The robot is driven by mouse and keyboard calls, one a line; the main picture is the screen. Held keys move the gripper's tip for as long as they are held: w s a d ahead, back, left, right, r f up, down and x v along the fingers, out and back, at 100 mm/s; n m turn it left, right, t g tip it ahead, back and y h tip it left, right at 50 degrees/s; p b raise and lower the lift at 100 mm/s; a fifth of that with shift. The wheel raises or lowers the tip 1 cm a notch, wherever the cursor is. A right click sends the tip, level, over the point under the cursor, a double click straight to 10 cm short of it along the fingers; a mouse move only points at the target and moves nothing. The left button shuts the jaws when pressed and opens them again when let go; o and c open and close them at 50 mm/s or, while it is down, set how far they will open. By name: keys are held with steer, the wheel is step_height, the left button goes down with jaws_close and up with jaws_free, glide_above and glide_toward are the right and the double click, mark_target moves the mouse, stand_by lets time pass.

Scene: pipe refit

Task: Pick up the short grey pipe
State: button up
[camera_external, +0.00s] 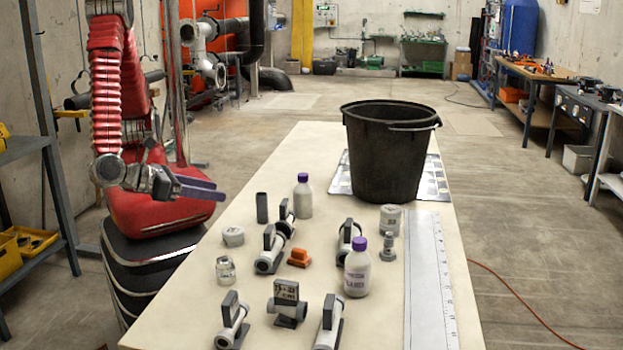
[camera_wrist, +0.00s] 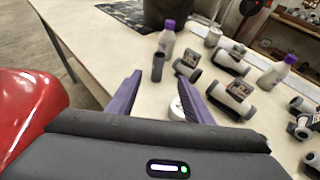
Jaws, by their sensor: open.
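The short grey pipe (camera_external: 262,207) is a dark grey cylinder standing upright near the left edge of the table. In the wrist view the pipe (camera_wrist: 157,67) appears beyond my fingertips, between them in the picture. My gripper (camera_external: 219,190) is open and empty, to the left of the pipe and apart from it, its purple fingers pointing right. Both fingers of my gripper (camera_wrist: 160,76) show apart in the wrist view. Nothing hides the pipe in the external view.
A purple-capped bottle (camera_external: 303,196) and a pipe fitting (camera_external: 286,217) stand close right of the pipe. A white round piece (camera_external: 233,236) lies in front. Several pipe fittings, an orange block (camera_external: 299,257) and a second bottle (camera_external: 358,268) fill the table's front. A black bucket (camera_external: 388,155) stands behind.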

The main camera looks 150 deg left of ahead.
glide_toward(262, 209)
steer(key=shift+s+a+r, duration=0.15)
steer(key=shift+a, duration=0.45)
steer(key=shift+s+a+r, duration=0.1)
steer(key=shift+s+a, duration=0.1)
steer(key=shift+a, duration=0.4)
steer(key=shift+s+a+r, duration=0.15)
steer(key=shift+a, duration=0.45)
steer(key=shift+f+x, duration=0.15)
steer(key=shift+x, duration=1.15)
steer(key=shift+f+x, duration=0.1)
steer(key=shift+x, duration=1.15)
steer(key=shift+s+d, duration=0.1)
steer(key=c, duration=1.1)
